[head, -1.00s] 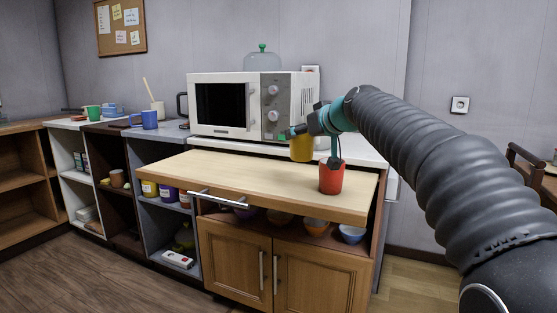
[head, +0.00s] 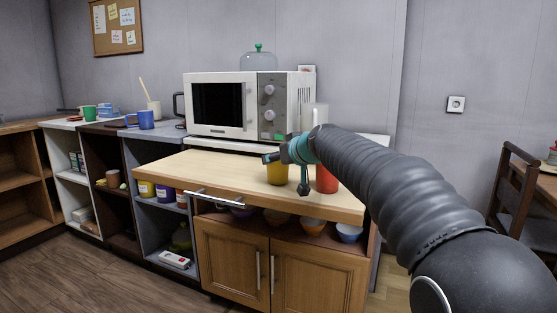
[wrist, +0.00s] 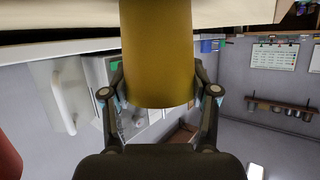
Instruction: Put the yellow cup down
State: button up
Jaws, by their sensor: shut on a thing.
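The yellow cup (head: 278,176) is in my gripper (head: 288,168), over the light wooden worktop (head: 220,175). In the wrist view the yellow cup (wrist: 157,50) fills the top middle, with the two fingers of my gripper (wrist: 160,88) closed on its sides. I cannot tell whether its base touches the wood. A red cup (head: 327,181) stands on the worktop just right of it, partly hidden by my arm. The red cup also shows at the left edge of the wrist view (wrist: 8,160).
A white microwave (head: 222,105) stands behind the worktop, with a pale tall vessel (head: 313,115) to its right. The worktop's left part is clear. Bowls (head: 312,226) sit on the shelf below. A blue mug (head: 146,120) stands on the left counter.

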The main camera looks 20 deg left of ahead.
jog(key=o, duration=1.1)
jog(key=shift+r, duration=0.15)
jog(key=shift+s+d, duration=0.25)
jog(key=b+v, duration=0.2)
jog(key=v, duration=0.9)
jog(key=shift+r, duration=0.2)
jog(key=shift+d, duration=0.1)
